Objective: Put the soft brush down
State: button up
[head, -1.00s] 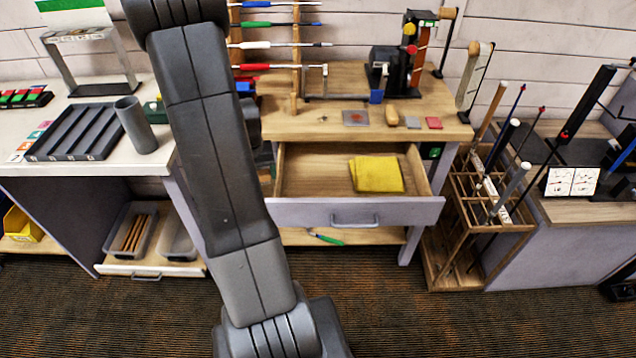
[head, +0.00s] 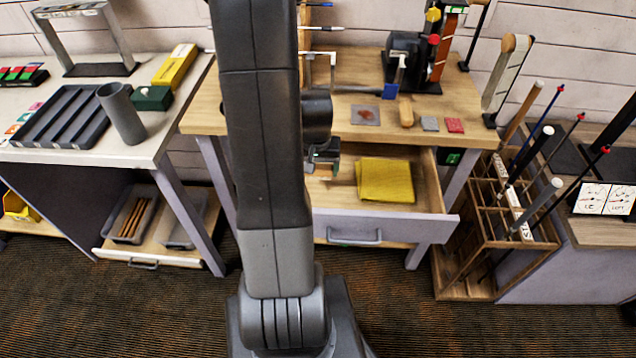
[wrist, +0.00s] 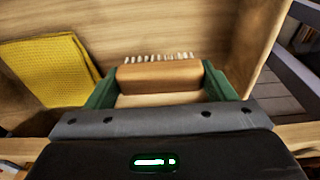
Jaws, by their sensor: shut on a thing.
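The soft brush is a small wooden block (wrist: 158,76) with a row of pale bristles along its far edge, seen in the wrist view. My gripper (wrist: 160,84) has its green fingers shut on the brush's two ends. In the head view my gripper (head: 325,158) is at the left part of the open drawer (head: 385,221), partly hidden behind my arm. A folded yellow cloth (head: 386,180) lies in the drawer to the right of my gripper; in the wrist view the cloth (wrist: 45,68) is at the left. I cannot tell whether the brush touches the drawer floor.
A club rack (head: 500,235) stands to the right. A white table (head: 60,150) with a grey tray is at the left.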

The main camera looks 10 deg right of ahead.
aim_at(316, 178)
jog(key=shift+f, duration=3.15)
jog(key=shift+f, duration=0.15)
jog(key=o, duration=0.9)
jog(key=shift+r, duration=0.55)
jog(key=r, duration=0.3)
jog(key=s+r, duration=0.1)
jog(key=r, duration=0.7)
jog(key=shift+s+a, duration=0.25)
jog(key=shift+s, duration=0.1)
